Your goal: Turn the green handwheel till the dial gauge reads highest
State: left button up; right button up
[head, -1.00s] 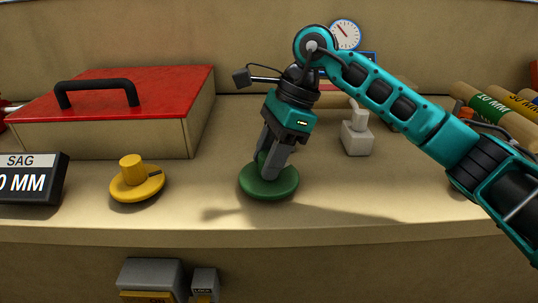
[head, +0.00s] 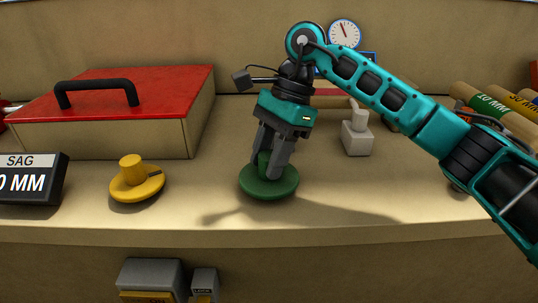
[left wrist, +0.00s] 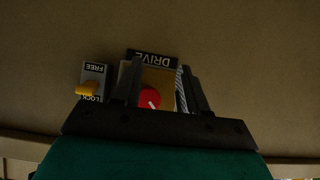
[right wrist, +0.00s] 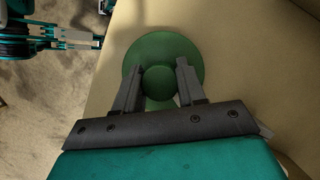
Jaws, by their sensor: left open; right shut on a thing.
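The green handwheel (head: 285,188) lies flat near the counter's front edge, a round disc with a raised knob. My right gripper (head: 272,170) comes down on it from above, shut on the knob. In the right wrist view the fingers stand on both sides of the green knob (right wrist: 158,83). The dial gauge (head: 345,34) is at the back wall, white-faced with a blue rim; its needle points to the upper left, and its numbers are too small to read. My left gripper (left wrist: 162,70) is open and empty, in front of a panel with a red knob (left wrist: 150,98) marked DRIVE.
A yellow handwheel (head: 137,182) sits left of the green one. A red-lidded box (head: 110,92), a black SAG sign (head: 30,180), a grey block with a lever (head: 356,135) and labelled rolls (head: 490,103) stand around. A LOCK/FREE switch (left wrist: 90,85) is beside the DRIVE panel.

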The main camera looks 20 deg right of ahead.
jog(key=o, duration=1.1)
jog(key=shift+c, duration=0.2)
jog(key=shift+r, duration=0.1)
jog(key=p+v, duration=0.2)
jog(key=v, duration=1)
jog(key=shift+r, duration=0.35)
